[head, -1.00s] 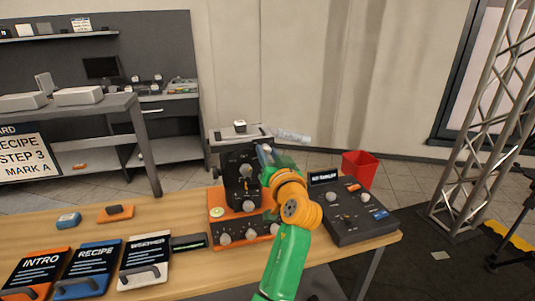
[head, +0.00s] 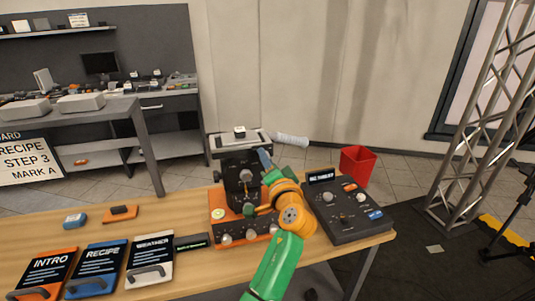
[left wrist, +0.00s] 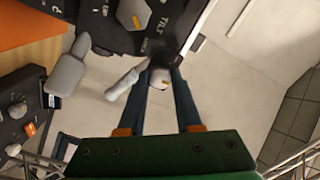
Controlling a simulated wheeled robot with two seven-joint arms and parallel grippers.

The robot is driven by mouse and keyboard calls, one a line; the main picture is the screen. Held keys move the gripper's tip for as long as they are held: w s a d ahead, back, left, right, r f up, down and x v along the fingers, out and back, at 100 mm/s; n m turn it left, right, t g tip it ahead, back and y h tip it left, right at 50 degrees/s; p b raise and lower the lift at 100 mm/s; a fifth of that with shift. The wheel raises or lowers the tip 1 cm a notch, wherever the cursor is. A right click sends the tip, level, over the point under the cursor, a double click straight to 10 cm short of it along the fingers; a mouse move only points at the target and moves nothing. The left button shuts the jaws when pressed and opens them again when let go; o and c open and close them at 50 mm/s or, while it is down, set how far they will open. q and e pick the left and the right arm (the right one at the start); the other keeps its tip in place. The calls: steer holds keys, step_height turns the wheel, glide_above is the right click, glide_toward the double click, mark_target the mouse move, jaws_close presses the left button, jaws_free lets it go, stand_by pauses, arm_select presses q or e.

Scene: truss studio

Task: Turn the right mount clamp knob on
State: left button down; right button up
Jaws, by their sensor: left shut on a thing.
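The black mount (head: 240,185) stands upright on an orange control box (head: 228,228) at the table's back edge, with a grey tray on top. My left gripper (head: 264,158) is at the mount's right side. In the left wrist view, my left gripper (left wrist: 163,80) has its blue-grey fingers shut on a small pale grey knob (left wrist: 160,77) with a yellow mark, at the edge of the black mount. A larger grey knob (left wrist: 133,14) with an orange mark sits beside the word TILT. In the head view the gripped knob is hidden by the fingers. My right gripper is not in view.
A dark control panel (head: 340,218) with knobs stands right of my arm, and a red bin (head: 357,165) is behind it. A pale handle (head: 292,140) sticks out from the tray. Labelled cards, including a black-and-white weather card (head: 150,258), lie at front left.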

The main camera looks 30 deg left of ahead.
arm_select(q)
steer(key=shift+r+m+p, duration=0.15)
steer(key=shift+m+p, duration=2.9)
steer(key=shift+m, duration=1.75)
steer(key=c, duration=0.6)
jaws_free()
steer(key=shift+a, duration=0.1)
steer(key=shift+c, duration=0.2)
steer(key=shift+o, duration=0.2)
steer(key=shift+a, duration=0.15)
steer(key=b+v, duration=0.2)
steer(key=v, duration=0.5)
